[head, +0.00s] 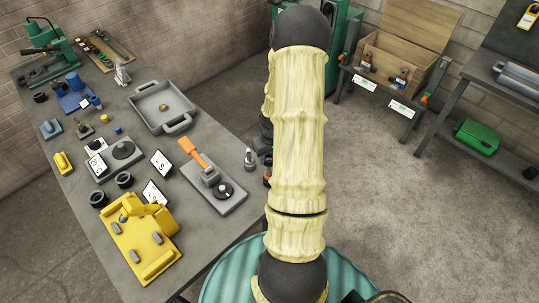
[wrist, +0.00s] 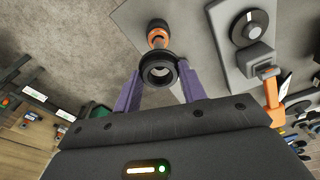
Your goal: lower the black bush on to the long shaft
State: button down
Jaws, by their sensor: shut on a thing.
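In the wrist view, my gripper (wrist: 160,84) has its purple fingers closed on the black bush (wrist: 147,66), a short dark ring with an open bore. Just beyond the bush is an orange and black round part (wrist: 157,38); I cannot tell if it is touching the bush or apart. No long shaft can be clearly picked out in the wrist view.
A grey plate with an orange lever and black disc (head: 215,188) lies beside the work area; it also shows in the wrist view (wrist: 247,28). The grey table (head: 225,125) also carries a yellow fixture (head: 140,240), a grey tray (head: 163,107) and sign cards.

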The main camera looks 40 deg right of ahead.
jog(key=shift+f+b, duration=0.55)
jog(key=shift+f, duration=0.25)
jog(key=shift+f, duration=0.1)
jog(key=shift+f+b, duration=0.65)
jog(key=shift+f, duration=0.15)
jog(key=shift+f+b, duration=0.3)
jog(key=shift+f, duration=0.15)
dwell(0.5)
jog(key=shift+f+b, duration=1.35)
jog(key=shift+f, duration=0.5)
